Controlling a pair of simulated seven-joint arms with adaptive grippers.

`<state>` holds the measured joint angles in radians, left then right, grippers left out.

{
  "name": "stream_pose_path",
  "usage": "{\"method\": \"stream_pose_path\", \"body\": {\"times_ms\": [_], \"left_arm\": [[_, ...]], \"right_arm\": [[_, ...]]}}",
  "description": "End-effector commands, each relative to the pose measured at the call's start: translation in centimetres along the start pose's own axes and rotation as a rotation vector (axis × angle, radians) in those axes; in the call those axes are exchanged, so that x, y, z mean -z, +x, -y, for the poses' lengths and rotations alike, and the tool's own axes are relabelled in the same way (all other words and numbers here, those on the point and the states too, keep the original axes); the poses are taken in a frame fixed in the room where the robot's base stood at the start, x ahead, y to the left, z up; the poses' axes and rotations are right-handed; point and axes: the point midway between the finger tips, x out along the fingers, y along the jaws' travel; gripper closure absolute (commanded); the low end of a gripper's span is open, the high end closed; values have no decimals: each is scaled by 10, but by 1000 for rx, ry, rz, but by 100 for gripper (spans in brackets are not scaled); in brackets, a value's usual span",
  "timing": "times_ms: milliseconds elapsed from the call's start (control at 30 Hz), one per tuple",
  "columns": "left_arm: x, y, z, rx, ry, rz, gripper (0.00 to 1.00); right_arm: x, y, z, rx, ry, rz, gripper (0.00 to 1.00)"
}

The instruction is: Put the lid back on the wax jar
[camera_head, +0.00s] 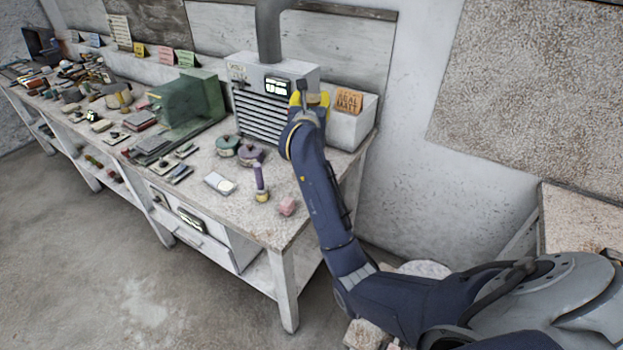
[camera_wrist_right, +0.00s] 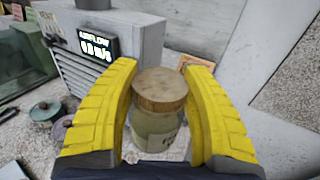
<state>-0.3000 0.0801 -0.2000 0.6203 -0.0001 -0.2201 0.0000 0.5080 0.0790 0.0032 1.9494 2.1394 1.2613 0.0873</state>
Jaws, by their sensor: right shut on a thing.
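The wax jar (camera_wrist_right: 155,130) is pale and translucent, with a paper label low on its side. It stands in the middle of the right wrist view. The round wooden lid (camera_wrist_right: 160,90) sits over the jar's mouth between my yellow fingers and hides the rim, so I cannot tell whether it is fully seated. My right gripper (camera_head: 311,98) is at the back right of the bench, in front of the white bin. It is shut on the lid, with one finger on each side. In the head view my fingers mostly hide the jar. My left gripper is out of view.
A grey vented airflow unit (camera_head: 272,95) stands just left of my gripper. The white bin (camera_head: 350,125) with an orange "SEAL MATT" card is close behind on the right.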

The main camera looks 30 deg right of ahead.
Motion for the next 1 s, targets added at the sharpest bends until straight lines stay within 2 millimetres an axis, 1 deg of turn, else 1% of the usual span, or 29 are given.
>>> {"method": "stream_pose_path", "body": {"times_ms": [67, 167, 500, 700, 833, 1000], "left_arm": [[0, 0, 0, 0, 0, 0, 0], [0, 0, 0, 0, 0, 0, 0], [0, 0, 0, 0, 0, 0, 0], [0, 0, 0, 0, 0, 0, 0], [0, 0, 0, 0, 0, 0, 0], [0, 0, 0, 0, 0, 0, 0]], "right_arm": [[4, 0, 0, 1, -1, 0, 100], [18, 0, 0, 1, -3, -2, 100], [92, 2, -1, 1, -3, -4, 100], [130, 4, -1, 2, -2, -2, 100], [146, 5, -2, 0, -1, -1, 100], [155, 5, -2, 1, 0, 2, 100]]}}
